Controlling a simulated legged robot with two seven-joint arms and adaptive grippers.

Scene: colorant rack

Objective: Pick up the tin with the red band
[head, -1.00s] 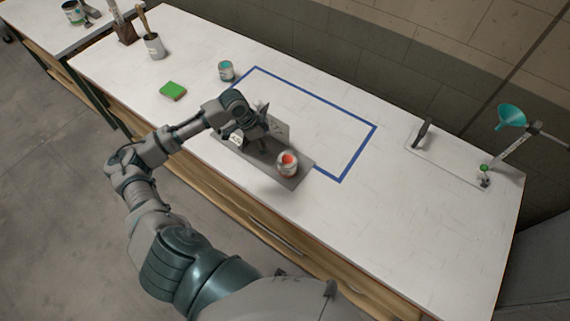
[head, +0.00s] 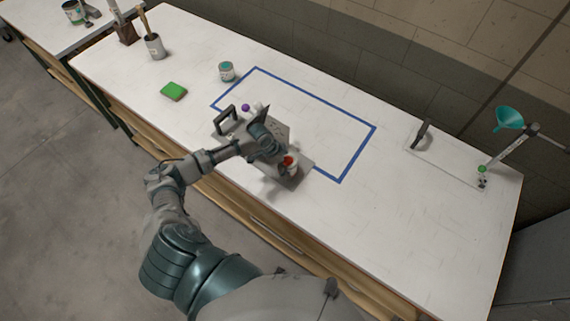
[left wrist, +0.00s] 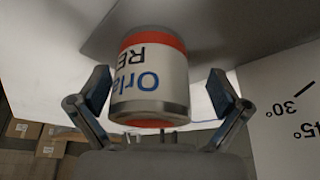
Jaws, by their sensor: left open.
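The tin with the red band (head: 291,163) stands on the grey plate (head: 298,180) near the front edge of the bench, partly hidden by my left gripper. In the left wrist view the tin (left wrist: 150,80) shows a white label with "Orla" and "RE" upside down and a red band. My left gripper (head: 283,158) is at the tin, and in the left wrist view its open fingers (left wrist: 158,92) stand on either side of it, with a gap at each side. My right gripper is not in view.
A panel with angle marks (left wrist: 285,110) stands close beside the tin. A black handle (head: 225,118) and a purple-topped item (head: 245,108) are left of my gripper.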

